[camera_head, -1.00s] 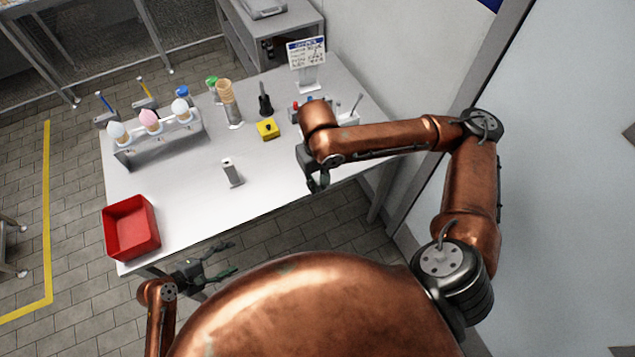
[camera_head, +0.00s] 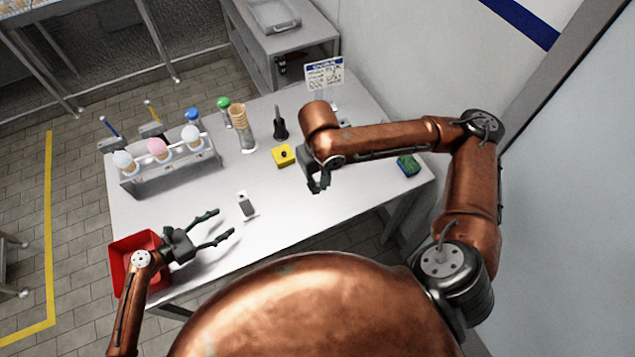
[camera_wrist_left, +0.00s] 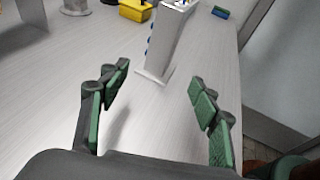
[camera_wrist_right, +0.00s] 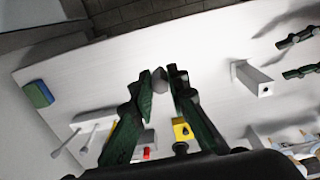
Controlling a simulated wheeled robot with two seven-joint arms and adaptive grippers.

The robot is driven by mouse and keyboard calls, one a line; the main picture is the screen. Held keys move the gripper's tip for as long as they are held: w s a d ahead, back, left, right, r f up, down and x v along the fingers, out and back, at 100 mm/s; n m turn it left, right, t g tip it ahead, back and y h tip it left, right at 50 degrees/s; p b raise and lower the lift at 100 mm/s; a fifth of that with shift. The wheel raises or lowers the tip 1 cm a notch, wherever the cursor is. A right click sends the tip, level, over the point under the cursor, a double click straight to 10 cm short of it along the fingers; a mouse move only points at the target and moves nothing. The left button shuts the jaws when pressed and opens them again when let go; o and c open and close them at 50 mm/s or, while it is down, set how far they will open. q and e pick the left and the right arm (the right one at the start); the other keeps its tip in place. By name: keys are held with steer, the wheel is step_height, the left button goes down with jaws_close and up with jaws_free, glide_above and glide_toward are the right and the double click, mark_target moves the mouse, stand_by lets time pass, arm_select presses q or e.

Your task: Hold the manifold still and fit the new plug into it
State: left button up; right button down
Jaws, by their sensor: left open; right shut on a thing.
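The manifold, a narrow pale block (camera_head: 247,206), stands on the table toward its front edge. It also shows in the left wrist view (camera_wrist_left: 168,40) and the right wrist view (camera_wrist_right: 250,77). My left gripper (camera_head: 220,225) is open and empty, with its fingers spread toward the manifold from the left; in the left wrist view (camera_wrist_left: 160,77) the block stands between and beyond the fingertips. My right gripper (camera_head: 319,187) is to the right of the manifold, apart from it. In the right wrist view its fingertips are shut on a small grey plug (camera_wrist_right: 160,80), mostly hidden by the fingers.
A red bin (camera_head: 122,270) is partly under my left gripper. A yellow block (camera_head: 284,155) is behind my right gripper. A cone rack (camera_head: 180,174), a cone stack (camera_head: 239,120) and a sign (camera_head: 324,73) stand farther back. A blue-green sponge (camera_head: 408,165) lies at right.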

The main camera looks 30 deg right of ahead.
mark_target(244, 210)
arm_select(q)
steer(key=b+x, duration=0.1)
steer(key=x, duration=0.7)
steer(key=shift+w, duration=0.1)
arm_select(e)
steer(key=shift+w+d+f, duration=0.1)
steer(key=shift+w+f, duration=0.05)
steer(key=shift+f, duration=0.75)
arm_select(q)
steer(key=shift+x, duration=0.95)
arm_select(e)
steer(key=shift+r, duration=0.1)
arm_select(q)
steer(key=shift+c, duration=0.7)
jaws_close()
steer(key=shift+f, duration=0.1)
steer(key=shift+n+t, duration=0.4)
steer(key=shift+t, duration=0.1)
steer(key=shift+n+t+y, duration=0.4)
steer(key=shift+t, duration=0.1)
